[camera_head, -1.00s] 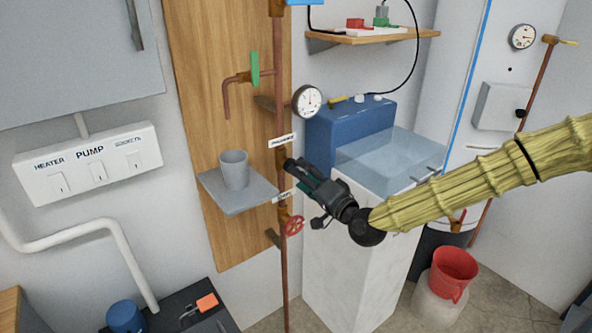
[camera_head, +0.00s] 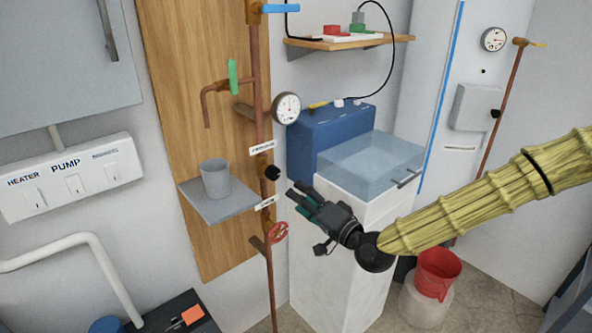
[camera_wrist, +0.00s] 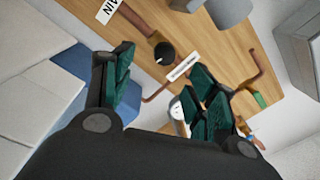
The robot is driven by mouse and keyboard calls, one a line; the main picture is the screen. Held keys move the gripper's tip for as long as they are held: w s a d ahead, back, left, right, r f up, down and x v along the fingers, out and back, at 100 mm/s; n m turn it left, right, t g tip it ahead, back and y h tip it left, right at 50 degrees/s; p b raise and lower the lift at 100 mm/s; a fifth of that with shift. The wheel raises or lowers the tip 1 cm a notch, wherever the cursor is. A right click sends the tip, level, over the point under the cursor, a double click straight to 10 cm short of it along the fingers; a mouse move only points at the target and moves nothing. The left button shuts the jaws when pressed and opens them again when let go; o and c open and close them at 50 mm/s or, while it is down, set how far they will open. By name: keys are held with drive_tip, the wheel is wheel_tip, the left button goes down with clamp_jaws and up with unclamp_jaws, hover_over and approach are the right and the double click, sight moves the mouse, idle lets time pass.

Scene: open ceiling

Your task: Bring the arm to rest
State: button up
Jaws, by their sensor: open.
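My gripper (camera_head: 297,198) is in the middle of the head view, at the end of my yellow ribbed arm. Its dark green fingers are spread apart and empty. They point up and left toward a black round knob (camera_head: 272,173) on the copper pipe (camera_head: 257,105), with a gap between. In the wrist view my gripper (camera_wrist: 163,85) frames the same knob (camera_wrist: 164,53) beyond its fingertips. A white line shows on the knob's face there.
A grey cup (camera_head: 215,178) stands on a grey shelf (camera_head: 222,208) left of the pipe. A red valve wheel (camera_head: 278,233) is just below my gripper. A clear basin (camera_head: 370,160) and blue box (camera_head: 330,140) stand behind. A red bucket (camera_head: 438,272) is lower right.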

drive_tip(key=s+f+n+g+h+p, duration=0.1)
drive_tip(key=s+f+g, duration=0.1)
drive_tip(key=s+f, duration=0.5)
drive_tip(key=s+f+g+h, duration=0.2)
drive_tip(key=s+f+g, duration=0.15)
drive_tip(key=f, duration=0.75)
drive_tip(key=s+f+n+g+h+p, duration=0.1)
drive_tip(key=s+f+g, duration=0.1)
drive_tip(key=s+f, duration=0.55)
drive_tip(key=s+d+f+n+g+h+p, duration=0.1)
drive_tip(key=s+d+f, duration=0.3)
drive_tip(key=s, duration=0.4)
drive_tip(key=s+d+f+n+g+h, duration=0.1)
drive_tip(key=s+d+f+g+h, duration=0.2)
drive_tip(key=s+d, duration=0.3)
drive_tip(key=s+d+f+g+h+p, duration=0.1)
drive_tip(key=s+d+f+g+h, duration=0.2)
drive_tip(key=s, duration=0.6)
wheel_tip(320, 180, down, 3)
drive_tip(key=d, duration=0.2)
drive_tip(key=shift+s+d+n+p, duration=0.3)
drive_tip(key=shift+s+d+n, duration=0.05)
drive_tip(key=shift+s+n, duration=0.05)
